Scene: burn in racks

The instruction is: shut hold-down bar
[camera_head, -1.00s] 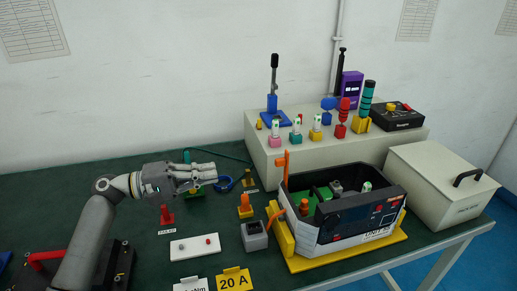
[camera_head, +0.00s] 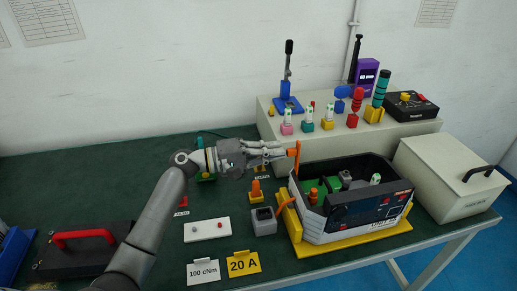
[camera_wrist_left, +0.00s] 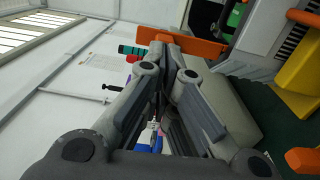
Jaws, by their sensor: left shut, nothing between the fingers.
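The hold-down bar appears to be the orange bar (camera_head: 297,158), standing upright at the left end of the open-topped white and black unit (camera_head: 345,218). The unit sits on a yellow base (camera_head: 350,238). My left gripper (camera_head: 284,153) is shut and empty, its fingertips at the left side of the bar, near its upper part. In the left wrist view the orange bar (camera_wrist_left: 188,45) lies across the tips of my left gripper (camera_wrist_left: 168,52); whether they touch I cannot tell. My right gripper is not in view.
A grey box with an orange lever (camera_head: 264,222) stands left of the unit. A lidded white box (camera_head: 450,180) is at the right. Behind is a raised white shelf (camera_head: 350,130) with coloured fixtures. A white plate (camera_head: 207,230) and cards lie in front.

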